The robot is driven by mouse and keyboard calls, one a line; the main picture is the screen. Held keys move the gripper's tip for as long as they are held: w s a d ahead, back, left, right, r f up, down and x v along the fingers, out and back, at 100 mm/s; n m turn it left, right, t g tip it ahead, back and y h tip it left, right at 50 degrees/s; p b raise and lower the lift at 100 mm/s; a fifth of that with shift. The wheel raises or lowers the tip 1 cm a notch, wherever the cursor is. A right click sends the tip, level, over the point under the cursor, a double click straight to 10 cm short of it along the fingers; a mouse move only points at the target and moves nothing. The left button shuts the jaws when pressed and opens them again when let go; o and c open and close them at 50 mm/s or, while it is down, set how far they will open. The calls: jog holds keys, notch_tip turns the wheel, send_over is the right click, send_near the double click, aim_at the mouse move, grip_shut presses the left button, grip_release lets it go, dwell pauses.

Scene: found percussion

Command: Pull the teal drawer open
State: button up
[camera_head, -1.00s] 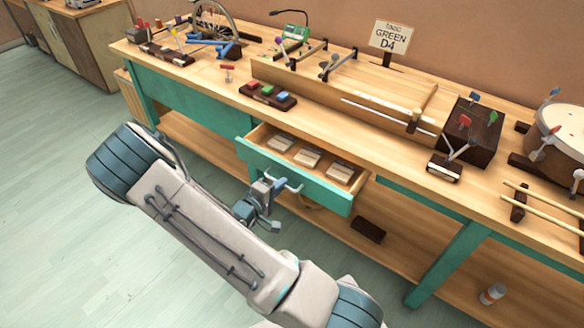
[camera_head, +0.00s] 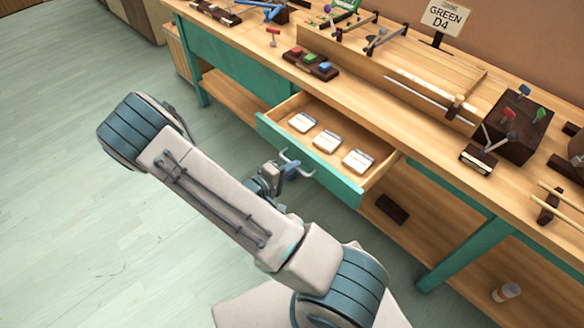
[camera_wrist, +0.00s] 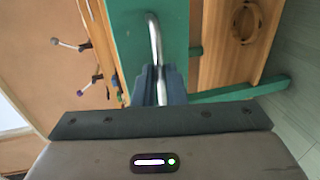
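The teal drawer (camera_head: 338,182) stands pulled out from under the wooden workbench, with several pale blocks visible inside it. Its metal handle (camera_head: 297,164) is on the front face; the handle also shows in the wrist view (camera_wrist: 154,45), running down between my fingers. My gripper (camera_head: 284,172) is at the handle, in front of the drawer. In the wrist view my gripper (camera_wrist: 160,88) has its two dark fingers close together on either side of the handle bar, and they look shut on it.
The bench top (camera_head: 370,108) carries a dark block with coloured buttons (camera_head: 311,64), a dark box with mallets (camera_head: 510,125) and a "GREEN D4" sign (camera_head: 443,17). A dark block (camera_head: 392,209) and a small jar (camera_head: 506,292) rest on the lower shelf. The floor at left is clear.

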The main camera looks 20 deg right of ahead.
jog(key=shift+o, duration=1.4)
jog(key=v, duration=1.4)
jog(key=shift+p, duration=0.4)
jog(key=shift+d, duration=0.1)
